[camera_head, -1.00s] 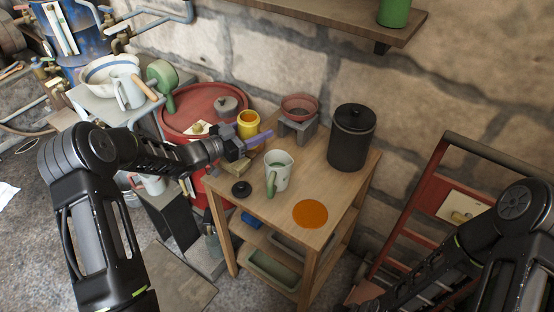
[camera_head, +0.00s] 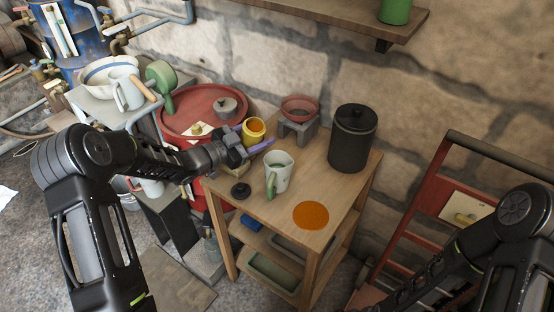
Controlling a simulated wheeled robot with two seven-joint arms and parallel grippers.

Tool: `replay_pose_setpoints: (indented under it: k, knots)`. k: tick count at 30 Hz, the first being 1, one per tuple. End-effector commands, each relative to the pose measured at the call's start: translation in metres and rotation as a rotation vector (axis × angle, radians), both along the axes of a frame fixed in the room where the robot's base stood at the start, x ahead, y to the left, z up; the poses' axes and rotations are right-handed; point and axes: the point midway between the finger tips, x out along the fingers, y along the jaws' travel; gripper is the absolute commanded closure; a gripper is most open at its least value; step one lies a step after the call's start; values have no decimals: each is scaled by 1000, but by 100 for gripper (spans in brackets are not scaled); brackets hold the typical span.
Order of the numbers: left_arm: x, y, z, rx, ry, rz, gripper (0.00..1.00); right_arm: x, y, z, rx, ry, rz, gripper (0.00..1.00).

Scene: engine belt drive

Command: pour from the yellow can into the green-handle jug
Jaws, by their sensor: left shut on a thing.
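The yellow can (camera_head: 253,133) is at the back left of the wooden table, with orange contents showing through its open top. It looks roughly upright; I cannot tell whether it is clear of the surface below. My left gripper (camera_head: 257,144), with purple fingers, is shut on the can from its near side. The green-handle jug (camera_head: 282,177), white with a green handle facing me, stands upright on the table, to the right of and nearer than the can. The jug's inside looks greenish; its fill is unclear. Only my right arm shows at the lower right; its gripper is out of view.
On the wooden table (camera_head: 265,208) are a black lid (camera_head: 241,190), a flat orange disc (camera_head: 311,215), a tall black canister (camera_head: 352,140) and a red bowl (camera_head: 299,106) on a grey stand (camera_head: 296,131). A red drum (camera_head: 180,122) stands left. A red ladder-like frame (camera_head: 425,205) stands right.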

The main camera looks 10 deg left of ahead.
Motion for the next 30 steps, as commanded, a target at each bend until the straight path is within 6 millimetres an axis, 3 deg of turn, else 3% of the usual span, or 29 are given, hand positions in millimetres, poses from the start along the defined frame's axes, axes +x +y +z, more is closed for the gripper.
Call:
replay_pose_setpoints:
  k: [30]
  knots:
    - [-3, -6, 16, 94, -62, -1, 100, 0, 0, 6, 0, 0, 0, 64]
